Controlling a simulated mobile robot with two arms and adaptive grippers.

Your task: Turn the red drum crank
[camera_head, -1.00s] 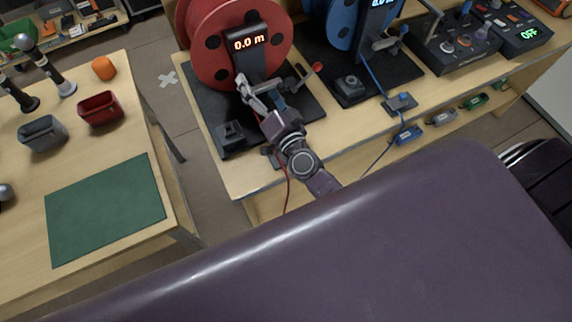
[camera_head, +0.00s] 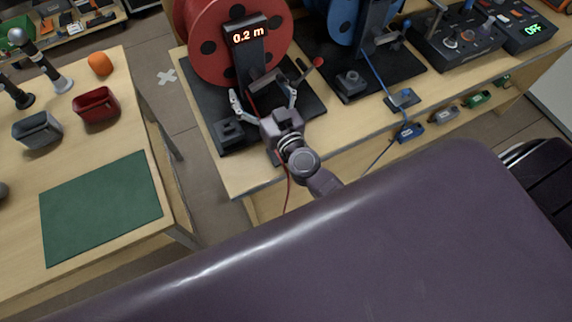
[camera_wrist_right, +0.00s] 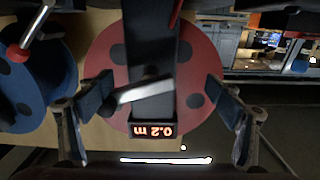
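The red drum (camera_head: 211,45) stands upright on a black base at the back of the bench. It also shows in the right wrist view (camera_wrist_right: 198,72). Its display (camera_head: 248,36) reads 0.2 m. The crank's red knob (camera_head: 318,62) sticks out to the right of the drum's dark post. A silver bar (camera_wrist_right: 138,93) crosses the post in the right wrist view. My right gripper (camera_head: 263,98) is open in front of the post, its fingers spread wide to either side. Nothing is held between them. My left gripper is out of view.
A blue drum (camera_head: 338,20) stands to the right, with a control box (camera_head: 458,46) beyond it. A small blue switch (camera_head: 403,98) lies near the bench edge. A separate table at left carries a red bin (camera_head: 96,107) and a green mat (camera_head: 100,208).

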